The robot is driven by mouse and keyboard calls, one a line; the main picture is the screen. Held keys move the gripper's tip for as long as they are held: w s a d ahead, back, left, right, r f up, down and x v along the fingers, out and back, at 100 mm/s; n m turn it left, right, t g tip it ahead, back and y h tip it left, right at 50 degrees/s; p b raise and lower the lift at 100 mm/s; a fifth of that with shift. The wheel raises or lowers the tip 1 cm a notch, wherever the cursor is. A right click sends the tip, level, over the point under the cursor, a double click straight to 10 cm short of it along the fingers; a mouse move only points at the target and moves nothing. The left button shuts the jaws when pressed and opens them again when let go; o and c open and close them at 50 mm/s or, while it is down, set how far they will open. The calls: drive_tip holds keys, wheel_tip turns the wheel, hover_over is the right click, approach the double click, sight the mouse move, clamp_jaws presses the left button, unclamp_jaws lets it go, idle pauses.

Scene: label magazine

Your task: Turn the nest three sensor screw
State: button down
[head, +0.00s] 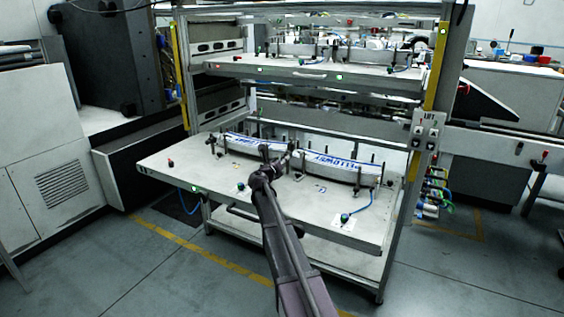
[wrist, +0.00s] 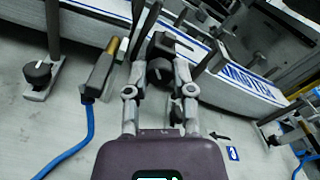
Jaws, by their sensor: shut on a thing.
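In the wrist view my gripper (wrist: 158,80) has its two fingers on either side of a black knob (wrist: 160,70), which I take to be the sensor screw, and is shut on it. The knob sits in front of a label stack (wrist: 225,88). Just left of it stands a sensor (wrist: 101,72) with a brass-coloured end and a blue cable. In the head view my gripper (head: 277,161) is at the middle of the lower shelf, between two label stacks. The screw is hidden there, and I cannot read a nest number.
The lower shelf (head: 205,180) holds two label stacks (head: 240,143) (head: 335,167) among upright dark posts. Another black knob (wrist: 38,73) stands at left in the wrist view. A blue cable (wrist: 75,145) lies on the shelf. The upper shelf (head: 300,72) overhangs behind.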

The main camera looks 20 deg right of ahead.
drive_tip(key=n, duration=0.5)
drive_tip(key=shift+s+d+n, duration=0.1)
drive_tip(key=shift+n, duration=0.2)
drive_tip(key=n, duration=0.9)
drive_tip(key=shift+n, duration=0.4)
drive_tip(key=n, duration=0.4)
drive_tip(key=shift+n, duration=0.4)
drive_tip(key=shift+c, duration=2.2)
unclamp_jaws()
